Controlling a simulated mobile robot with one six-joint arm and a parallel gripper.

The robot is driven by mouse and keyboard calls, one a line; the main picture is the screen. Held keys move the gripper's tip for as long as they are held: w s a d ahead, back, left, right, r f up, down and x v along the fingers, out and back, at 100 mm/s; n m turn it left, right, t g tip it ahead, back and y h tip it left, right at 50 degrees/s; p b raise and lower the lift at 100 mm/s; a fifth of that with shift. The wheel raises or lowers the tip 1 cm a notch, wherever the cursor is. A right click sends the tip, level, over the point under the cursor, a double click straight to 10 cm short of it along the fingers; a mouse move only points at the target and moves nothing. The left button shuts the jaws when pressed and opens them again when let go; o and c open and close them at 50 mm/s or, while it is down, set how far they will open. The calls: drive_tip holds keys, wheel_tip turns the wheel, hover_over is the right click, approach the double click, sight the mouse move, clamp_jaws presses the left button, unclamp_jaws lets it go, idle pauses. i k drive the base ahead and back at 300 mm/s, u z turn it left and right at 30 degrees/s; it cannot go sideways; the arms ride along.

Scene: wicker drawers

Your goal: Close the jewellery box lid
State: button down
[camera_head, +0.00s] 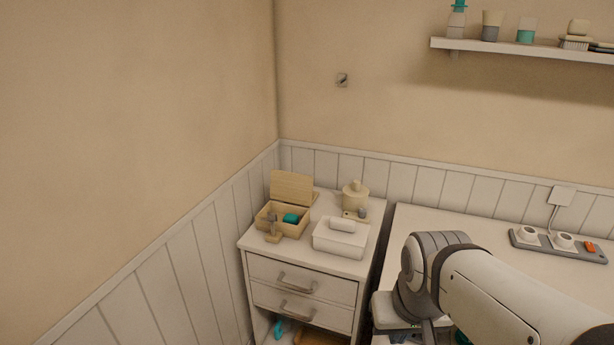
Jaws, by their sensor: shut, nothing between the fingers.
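The jewellery box (296,232) is a small light-wood box at the back left of the white drawer cabinet top. Its lid (291,187) stands open, raised at the back and leaning slightly toward the wall. A teal item (291,218) lies inside the box. A small wooden piece (272,236) stands at the box's front left. My arm shows at the lower right, well to the right of the box.
A white box (340,243) with a rolled white item on it stands right of the jewellery box. A beige lidded jar (355,195) stands behind. A white counter (480,236) with a power strip (556,246) is at the right. A wall shelf (510,48) hangs above.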

sight(294, 188)
drive_tip(key=i, duration=1)
drive_tip(key=u, duration=0.05)
